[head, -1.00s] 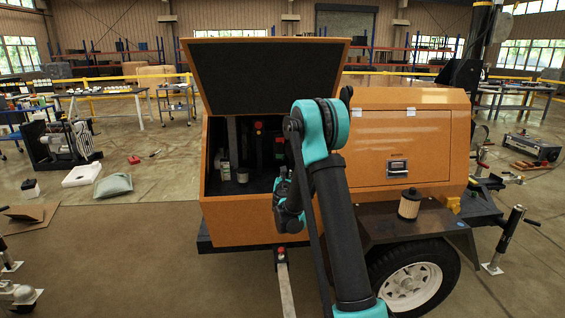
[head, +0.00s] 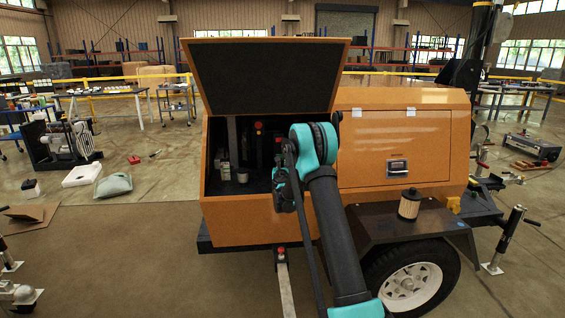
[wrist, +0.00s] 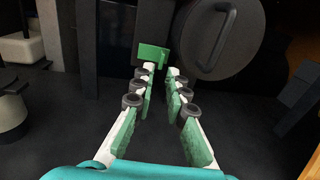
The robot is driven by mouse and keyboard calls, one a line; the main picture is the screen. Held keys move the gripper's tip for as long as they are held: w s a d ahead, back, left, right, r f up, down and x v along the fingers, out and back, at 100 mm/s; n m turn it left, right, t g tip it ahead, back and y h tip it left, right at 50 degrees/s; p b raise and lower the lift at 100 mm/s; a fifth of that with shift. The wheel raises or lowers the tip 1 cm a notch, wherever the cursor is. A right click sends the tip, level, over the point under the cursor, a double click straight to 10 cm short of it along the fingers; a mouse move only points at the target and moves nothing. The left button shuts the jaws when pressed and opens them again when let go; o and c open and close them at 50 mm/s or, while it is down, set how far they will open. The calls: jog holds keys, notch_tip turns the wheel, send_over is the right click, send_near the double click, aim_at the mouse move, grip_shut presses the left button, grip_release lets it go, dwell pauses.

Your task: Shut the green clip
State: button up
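The green clip (wrist: 152,53) shows in the wrist view as a small flat green block, just beyond the tip of my gripper's left finger. It sits at the left edge of a round black cover (wrist: 222,38) with a bar handle. I cannot tell whether the left fingertip touches the clip. My gripper (wrist: 161,76) has its two green-padded fingers apart, with an empty gap between them. In the head view my arm reaches into the open compartment of the orange light tower (head: 232,218); the clip and fingertips cannot be made out there.
The compartment's raised lid (head: 265,75) stands above my arm. A pale cup (head: 242,176) stands inside at the left. A filter (head: 409,204) stands on the fender outside.

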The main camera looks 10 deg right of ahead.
jog(key=shift+w+d, duration=0.2)
jog(key=shift+w, duration=0.85)
jog(key=shift+w+d, duration=0.15)
jog(key=shift+w, duration=0.9)
grip_shut()
jog(key=shift+d, duration=0.1)
jog(key=n+y, duration=0.1)
jog(key=y, duration=0.2)
jog(key=shift+w+d+n, duration=0.2)
jog(key=shift+w+n, duration=0.05)
jog(key=shift+n, duration=0.15)
grip_release()
